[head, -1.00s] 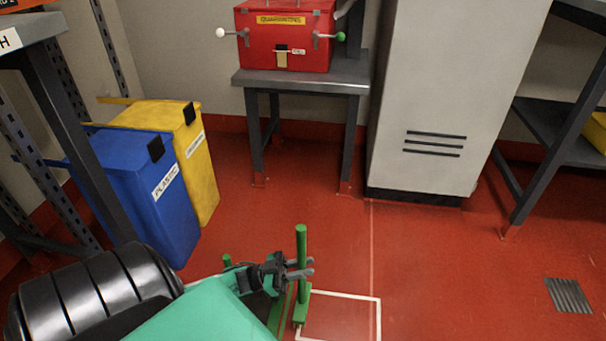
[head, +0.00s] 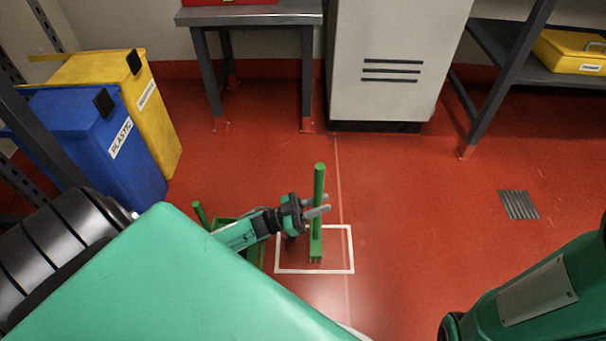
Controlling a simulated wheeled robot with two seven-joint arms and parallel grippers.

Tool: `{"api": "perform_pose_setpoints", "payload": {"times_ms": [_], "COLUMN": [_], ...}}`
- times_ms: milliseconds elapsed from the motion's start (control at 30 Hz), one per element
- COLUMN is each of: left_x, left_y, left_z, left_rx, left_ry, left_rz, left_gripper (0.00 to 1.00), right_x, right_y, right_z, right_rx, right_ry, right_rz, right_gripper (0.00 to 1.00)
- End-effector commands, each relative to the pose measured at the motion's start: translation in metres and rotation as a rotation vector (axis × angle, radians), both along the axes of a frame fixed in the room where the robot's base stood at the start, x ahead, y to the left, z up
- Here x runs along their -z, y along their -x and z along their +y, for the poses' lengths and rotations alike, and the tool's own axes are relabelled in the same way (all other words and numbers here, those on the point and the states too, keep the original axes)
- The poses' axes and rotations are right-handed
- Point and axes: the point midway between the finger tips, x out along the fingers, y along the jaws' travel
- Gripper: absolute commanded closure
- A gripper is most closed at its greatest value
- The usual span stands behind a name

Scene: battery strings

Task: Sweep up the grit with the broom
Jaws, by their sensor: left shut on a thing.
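My left gripper (head: 320,205) is shut on the upright handle of a green broom (head: 318,183). The broom's narrow green head (head: 316,248) is low, over the right part of a white outlined square (head: 314,271) on the red floor. I cannot tell whether its bristles touch the floor. Another green piece with a short upright handle (head: 200,213), perhaps a dustpan, stands left of the square, partly hidden behind my left arm. I cannot make out any grit. My right arm shows at the lower right, but its gripper is out of view.
A blue plastic bin (head: 95,150) and a yellow bin (head: 150,115) stand at the left. A grey table (head: 250,15) and a pale cabinet (head: 395,60) stand at the back. A floor drain (head: 518,205) lies at the right. The floor between is clear.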

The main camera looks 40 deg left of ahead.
Motion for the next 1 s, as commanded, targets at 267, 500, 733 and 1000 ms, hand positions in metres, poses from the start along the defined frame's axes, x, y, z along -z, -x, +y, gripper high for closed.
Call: {"api": "perform_pose_setpoints", "payload": {"times_ms": [267,500,733,1000], "left_x": [0.001,0.003,0.005,0.004], "left_y": [-0.024,-0.045,-0.063,-0.070], "left_z": [-0.037,-0.066,-0.093,-0.104], "left_rx": [0.002,0.002,0.001,0.001], "left_ry": [0.003,0.002,0.002,0.000], "left_rz": [-0.003,-0.003,-0.001,-0.001], "left_gripper": [1.00,1.00,1.00,1.00], "right_x": [0.004,0.009,0.015,0.016], "right_y": [0.000,0.000,0.000,0.000], "right_z": [0.000,0.000,0.000,0.000], "right_rx": [0.000,0.000,0.000,0.000], "right_ry": [0.000,0.000,0.000,0.000], "right_rz": [0.000,0.000,0.000,0.000], "right_gripper": [0.64,0.64,0.64,0.64]}}
